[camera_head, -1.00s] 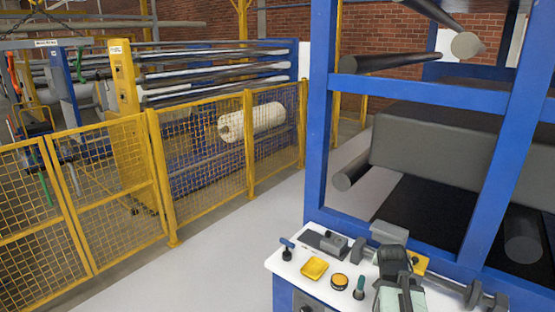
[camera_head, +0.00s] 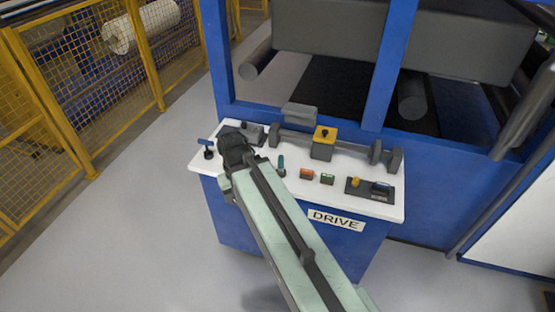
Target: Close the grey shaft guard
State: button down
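A white-topped drive console (camera_head: 385,205) stands against the blue machine frame. A dark shaft (camera_head: 350,147) with round end pieces lies along its rear, with a yellow block (camera_head: 323,143) on it. A grey plate-like piece (camera_head: 300,111), which looks like the shaft guard, stands up behind the shaft's left part, apart from the yellow block. My gripper (camera_head: 235,145) is dark and hangs over the console's left part, left of the guard and apart from it. Its fingers are not clear, so its opening cannot be told.
A blue-handled lever (camera_head: 207,148) stands at the console's left corner. A green lever (camera_head: 281,166), a red switch (camera_head: 306,174), a green switch (camera_head: 327,179) and a dark panel (camera_head: 370,189) line the front. Yellow mesh fencing (camera_head: 60,115) stands left; the floor between is clear.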

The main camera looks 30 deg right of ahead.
aim_at(299, 113)
jog(key=u, duration=1.95)
jog(key=k, duration=1.2)
jog(key=z, duration=1.05)
jog(key=i, duration=1.7)
jog(key=u, duration=0.05)
